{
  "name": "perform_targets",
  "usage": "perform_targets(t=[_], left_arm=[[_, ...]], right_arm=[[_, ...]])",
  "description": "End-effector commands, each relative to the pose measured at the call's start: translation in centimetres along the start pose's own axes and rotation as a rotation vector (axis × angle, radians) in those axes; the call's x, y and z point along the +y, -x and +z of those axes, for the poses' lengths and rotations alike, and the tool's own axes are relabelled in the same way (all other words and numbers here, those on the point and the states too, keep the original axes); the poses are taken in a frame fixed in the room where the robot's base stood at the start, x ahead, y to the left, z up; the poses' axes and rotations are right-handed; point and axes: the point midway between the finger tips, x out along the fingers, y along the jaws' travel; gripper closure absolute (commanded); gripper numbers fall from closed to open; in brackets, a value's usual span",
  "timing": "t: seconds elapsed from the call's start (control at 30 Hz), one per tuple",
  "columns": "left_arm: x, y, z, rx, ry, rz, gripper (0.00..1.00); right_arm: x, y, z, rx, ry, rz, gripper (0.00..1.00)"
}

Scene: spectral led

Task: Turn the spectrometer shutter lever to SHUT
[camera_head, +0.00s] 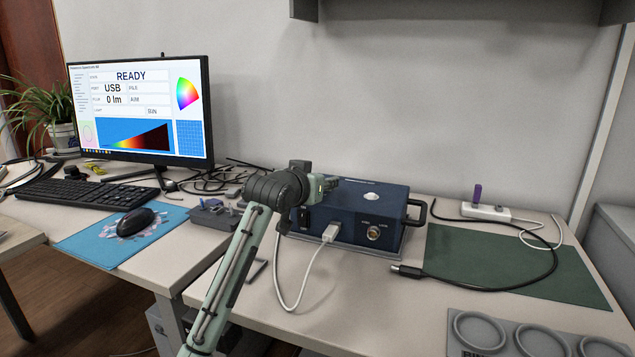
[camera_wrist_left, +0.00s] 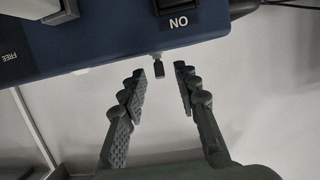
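The spectrometer is a dark blue box (camera_head: 350,211) on the table, with a side handle and front sockets. In the left wrist view its blue edge (camera_wrist_left: 105,42) runs across the top. A small dark peg on a pale stem (camera_wrist_left: 159,68) sticks out there, below a label reading ON upside down; it may be the shutter lever. My left gripper (camera_wrist_left: 160,88) is open, its fingertips on either side of the peg with visible gaps. In the head view my left gripper (camera_head: 327,184) is at the box's left rear, partly hidden by my wrist. My right gripper is out of view.
A white plug (camera_head: 330,232) and cable leave the box front. A black cable (camera_head: 480,288) crosses the green mat (camera_head: 510,262) at right. A monitor (camera_head: 140,108) reading READY, a keyboard (camera_head: 85,194) and a mouse (camera_head: 135,221) are at left. A ring tray (camera_head: 465,350) stands front right.

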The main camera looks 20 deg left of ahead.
Motion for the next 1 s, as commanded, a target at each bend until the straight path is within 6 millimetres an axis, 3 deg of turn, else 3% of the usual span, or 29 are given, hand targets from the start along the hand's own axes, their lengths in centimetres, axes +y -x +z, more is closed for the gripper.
perform_targets(t=[0.17,0.4,0.6,1.0], left_arm=[[0.0,2.3,0.0,0.002,-0.001,0.000,0.69],[0.0,7.5,0.0,0.002,-0.001,-0.001,0.69],[0.0,10.7,0.0,0.002,-0.001,0.000,0.69],[0.0,11.8,0.0,0.000,0.000,0.000,0.69]], right_arm=[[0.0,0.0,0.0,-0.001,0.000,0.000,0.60],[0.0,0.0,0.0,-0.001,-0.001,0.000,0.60],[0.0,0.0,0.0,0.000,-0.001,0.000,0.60],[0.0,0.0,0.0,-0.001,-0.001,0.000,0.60]])
